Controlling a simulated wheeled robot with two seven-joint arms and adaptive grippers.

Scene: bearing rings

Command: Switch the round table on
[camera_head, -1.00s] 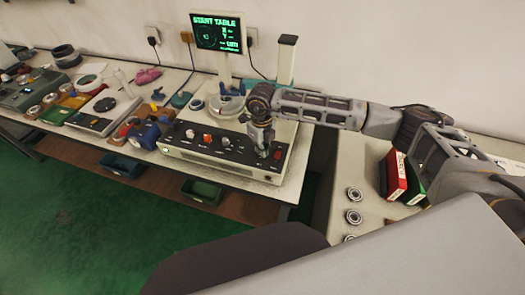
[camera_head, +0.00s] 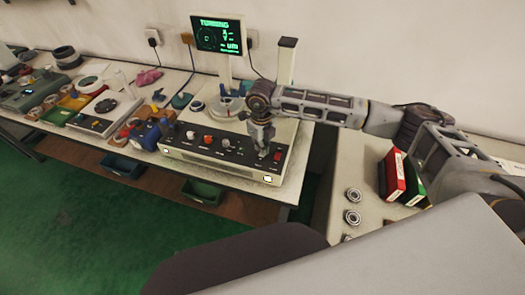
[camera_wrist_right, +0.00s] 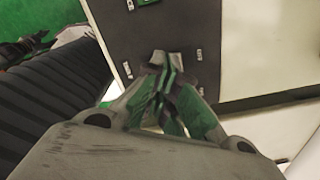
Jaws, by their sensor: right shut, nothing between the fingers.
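The round table (camera_head: 224,108) sits on top of the white machine, partly hidden behind my right arm. Its dark control panel (camera_head: 215,148) faces front, with several knobs and a red switch (camera_head: 277,155) near its right end. A small light (camera_head: 267,179) glows white on the front below. The screen (camera_head: 218,34) above reads "TURNING" in green. My right gripper (camera_head: 261,152) points down, shut and empty, just left of the red switch; I cannot tell if it touches the panel. In the wrist view its fingertips (camera_wrist_right: 167,58) are together over the dark panel (camera_wrist_right: 150,30). My left gripper is out of view.
A white post (camera_head: 286,60) stands behind my right arm. Red and green boxes (camera_head: 392,176) and several bearing rings (camera_head: 352,195) lie on the right table. Other bench devices (camera_head: 104,108) fill the left side.

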